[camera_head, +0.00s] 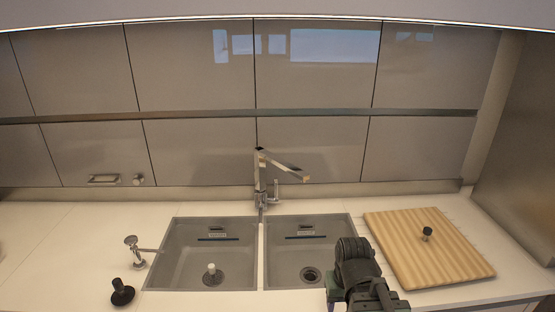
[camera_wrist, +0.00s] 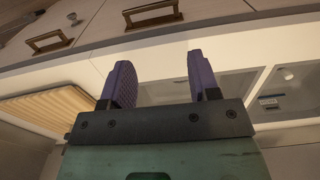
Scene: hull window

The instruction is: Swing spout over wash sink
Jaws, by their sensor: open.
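A chrome faucet (camera_head: 262,182) stands behind the divider between two grey sink basins. Its angular spout (camera_head: 282,164) points right, its tip above the rear of the right basin (camera_head: 338,232). A small lever sits right of the faucet's body. The left basin (camera_head: 185,232) holds a white-topped plug (camera_head: 211,269); the right one shows an open drain (camera_head: 310,273). The faucet does not show there.
A striped wooden board (camera_head: 425,250) with a small dark knob lies right of the basins. A chrome dispenser (camera_head: 136,250) and a black knob-like object (camera_head: 121,291) stand at the left. Drawer handles (camera_wrist: 152,16) show in the wrist view. Wall panels close off the back.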

